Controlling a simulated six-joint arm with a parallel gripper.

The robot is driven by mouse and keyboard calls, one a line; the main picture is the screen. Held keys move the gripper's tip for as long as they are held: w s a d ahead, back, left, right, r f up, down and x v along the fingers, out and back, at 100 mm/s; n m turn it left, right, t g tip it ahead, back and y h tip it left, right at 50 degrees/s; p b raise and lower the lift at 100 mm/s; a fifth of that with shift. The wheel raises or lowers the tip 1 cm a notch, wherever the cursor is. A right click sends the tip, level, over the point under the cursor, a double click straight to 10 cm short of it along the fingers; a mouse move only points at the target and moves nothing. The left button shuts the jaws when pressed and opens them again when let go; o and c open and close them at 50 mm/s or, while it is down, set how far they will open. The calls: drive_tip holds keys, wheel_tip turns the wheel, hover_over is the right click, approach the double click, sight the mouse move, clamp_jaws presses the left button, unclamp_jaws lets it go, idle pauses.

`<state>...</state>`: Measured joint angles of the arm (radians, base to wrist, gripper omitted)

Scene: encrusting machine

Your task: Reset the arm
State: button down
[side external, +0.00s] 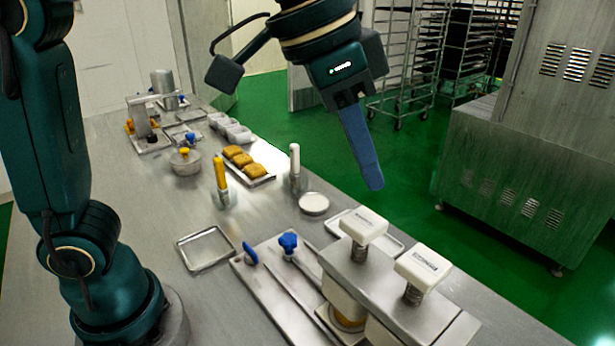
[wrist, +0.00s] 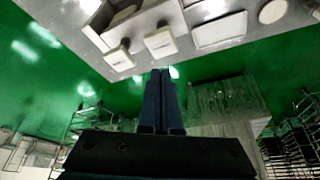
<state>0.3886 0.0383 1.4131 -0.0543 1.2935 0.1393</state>
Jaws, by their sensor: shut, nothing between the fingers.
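My gripper (side external: 371,183) has long blue fingers and is dark green at its body. In the side external view it hangs in the air at the upper middle, tilted a little, above the far edge of the table. Its fingers are shut together with nothing between them. In the wrist view the closed fingers (wrist: 160,76) point up the picture over the green floor. The encrusting machine (side external: 385,290) stands at the front right with two white square knobs on top. My gripper is apart from it.
The steel table (side external: 150,215) holds an empty tray (side external: 206,248), a tray of brown pastries (side external: 262,180), a yellow-handled tool (side external: 221,175) and a white-handled tool (side external: 295,165) in cups. A rack (side external: 410,60) and a steel cabinet (side external: 535,180) stand beyond on the green floor.

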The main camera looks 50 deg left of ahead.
drive_tip(key=shift+r, duration=0.3)
drive_tip(key=shift+w+a+r, duration=0.1)
drive_tip(key=shift+a+r, duration=0.15)
drive_tip(key=shift+a, duration=0.05)
drive_tip(key=s+a+f+n+t+y, duration=0.1)
drive_tip(key=s+a+f+n+y, duration=0.1)
drive_tip(key=s+a+f+n, duration=0.4)
drive_tip(key=s+a+f, duration=0.4)
drive_tip(key=a, duration=0.1)
drive_tip(key=shift+s+a+f+t, duration=0.25)
drive_tip(key=shift+a+f+t, duration=0.05)
drive_tip(key=shift+a, duration=0.05)
